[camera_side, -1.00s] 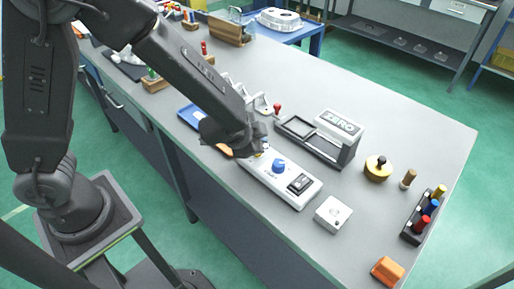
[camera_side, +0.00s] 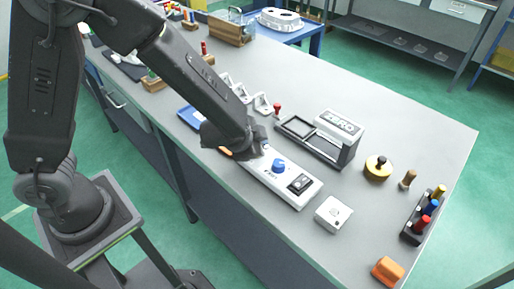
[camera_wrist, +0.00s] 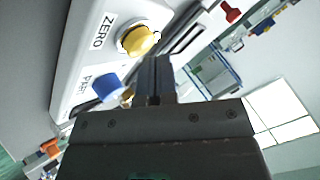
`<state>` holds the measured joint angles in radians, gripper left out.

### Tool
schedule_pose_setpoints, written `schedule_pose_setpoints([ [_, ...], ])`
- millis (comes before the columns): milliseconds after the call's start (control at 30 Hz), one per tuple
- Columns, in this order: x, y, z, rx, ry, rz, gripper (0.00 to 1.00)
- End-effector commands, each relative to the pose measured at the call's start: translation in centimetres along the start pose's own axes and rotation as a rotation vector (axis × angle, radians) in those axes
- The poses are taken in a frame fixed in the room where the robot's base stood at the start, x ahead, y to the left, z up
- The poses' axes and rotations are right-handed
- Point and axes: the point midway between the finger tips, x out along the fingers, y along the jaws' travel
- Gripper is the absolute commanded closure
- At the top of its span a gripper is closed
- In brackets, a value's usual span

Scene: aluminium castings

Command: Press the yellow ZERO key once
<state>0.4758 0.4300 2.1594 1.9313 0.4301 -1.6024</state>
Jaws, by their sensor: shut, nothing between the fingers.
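The yellow ZERO key (camera_wrist: 138,40) is a round button on a white panel, next to the printed word ZERO in the wrist view. A blue key (camera_wrist: 108,88) sits beside it on the same panel. My gripper (camera_wrist: 155,62) is shut and empty. In the wrist view its fingertips appear just beside and below the yellow key; I cannot tell whether they touch it. In the side view my gripper (camera_side: 258,145) is over the far end of the white panel (camera_side: 312,194), largely covering the yellow key. The blue key (camera_side: 279,165) shows clear of it.
A white box (camera_side: 333,213) is at the panel's near end. A red-topped piece (camera_side: 277,109) and white brackets (camera_side: 243,93) stand close behind my gripper. A blue tray (camera_side: 188,115) lies left.

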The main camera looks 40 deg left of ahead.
Motion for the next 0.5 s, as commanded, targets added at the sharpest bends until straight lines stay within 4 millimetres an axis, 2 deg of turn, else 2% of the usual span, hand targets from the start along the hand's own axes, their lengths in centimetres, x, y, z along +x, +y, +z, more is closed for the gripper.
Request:
schedule_pose_setpoints([
  [500,0.42,0.32,0.33,0.000,-0.001,0.000,1.00],
])
